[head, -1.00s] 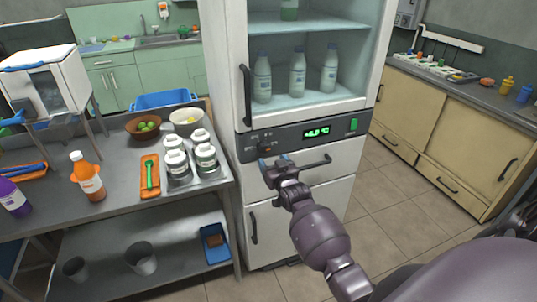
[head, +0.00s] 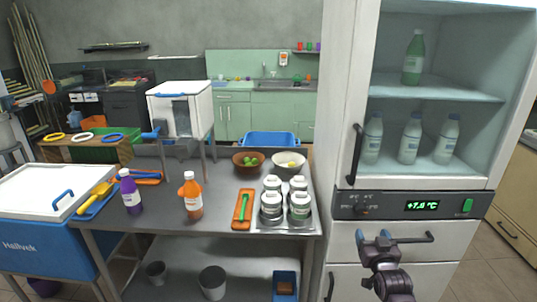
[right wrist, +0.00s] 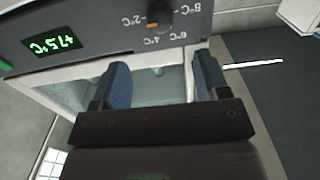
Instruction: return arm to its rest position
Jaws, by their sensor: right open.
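My right gripper (head: 376,240) is in front of the fridge (head: 345,150), just below its control panel, near the drawer handle. In the right wrist view my right gripper (right wrist: 160,85) has its two blue fingertips apart with nothing between them. The control panel (head: 415,206) shows a green temperature readout (head: 421,206) of about +7 °C. A dial (right wrist: 158,12) with temperature marks is just beyond the fingers in the right wrist view, apart from them. My left gripper is not in view.
A steel table (head: 155,222) on the left holds a purple bottle (head: 131,194), an orange bottle (head: 192,196), a tray of white jars (head: 272,205) and two bowls. A blue cooler (head: 40,240) stands at the far left. Bottles stand behind the fridge glass.

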